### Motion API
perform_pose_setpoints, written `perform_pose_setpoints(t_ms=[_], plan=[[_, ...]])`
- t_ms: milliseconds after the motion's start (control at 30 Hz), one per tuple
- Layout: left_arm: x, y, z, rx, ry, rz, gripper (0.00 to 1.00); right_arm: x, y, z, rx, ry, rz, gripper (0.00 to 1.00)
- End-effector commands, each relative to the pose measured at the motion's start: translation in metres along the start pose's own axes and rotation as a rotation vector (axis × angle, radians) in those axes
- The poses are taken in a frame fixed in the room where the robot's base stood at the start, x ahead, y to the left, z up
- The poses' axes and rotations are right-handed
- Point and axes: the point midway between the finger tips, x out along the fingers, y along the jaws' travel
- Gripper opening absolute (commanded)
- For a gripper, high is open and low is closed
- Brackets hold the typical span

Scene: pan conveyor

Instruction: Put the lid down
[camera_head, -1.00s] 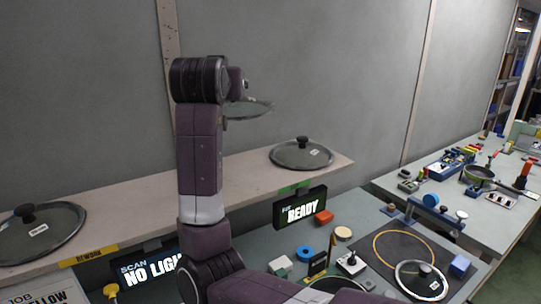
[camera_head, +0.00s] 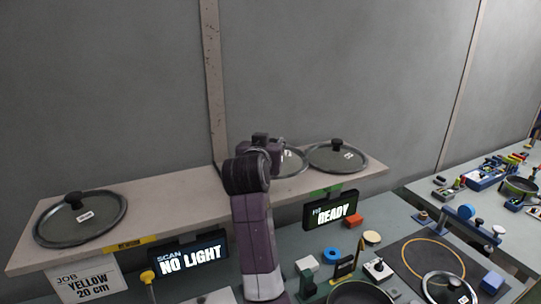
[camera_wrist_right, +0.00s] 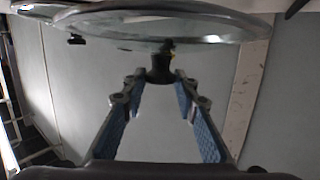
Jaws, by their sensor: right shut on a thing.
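My right gripper (camera_head: 262,145) is at shelf height behind my own arm, so its fingers are mostly hidden in the head view. In the right wrist view its fingers (camera_wrist_right: 160,80) are shut on the dark knob of a glass lid (camera_wrist_right: 225,28). The held lid (camera_head: 292,161) shows partly to the right of my wrist in the head view. It is over or on the shelf (camera_head: 170,212); I cannot tell whether it touches. Another glass lid (camera_head: 337,156) lies close on its right, and one (camera_head: 80,218) lies at the shelf's left end. My left gripper is not in view.
Below the shelf are a NO LIGHT sign (camera_head: 190,258) and a READY sign (camera_head: 331,211). The lower table holds blocks, a joystick and another lid (camera_head: 449,289). The shelf is bare between the left lid and my arm.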

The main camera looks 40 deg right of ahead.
Motion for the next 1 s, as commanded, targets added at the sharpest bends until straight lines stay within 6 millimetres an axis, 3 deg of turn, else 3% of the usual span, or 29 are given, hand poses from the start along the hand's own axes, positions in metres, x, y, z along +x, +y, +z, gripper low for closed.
perform_pose_setpoints(t_ms=[400, 767, 800, 900, 1000], plan=[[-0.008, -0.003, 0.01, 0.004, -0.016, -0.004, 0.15, 0.008, 0.0, 0.04, 0.0, 0.004, -0.001, 0.0], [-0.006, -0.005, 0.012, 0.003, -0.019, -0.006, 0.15, 0.009, 0.0, 0.044, 0.002, 0.005, -0.001, 0.0], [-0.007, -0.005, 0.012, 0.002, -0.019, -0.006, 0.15, 0.009, 0.0, 0.045, 0.001, 0.001, -0.001, 0.32], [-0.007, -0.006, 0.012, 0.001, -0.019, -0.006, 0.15, 0.009, 0.0, 0.044, 0.001, 0.001, -0.001, 0.43], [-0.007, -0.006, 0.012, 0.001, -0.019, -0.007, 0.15, 0.009, 0.0, 0.044, 0.0, 0.001, -0.001, 0.45]])
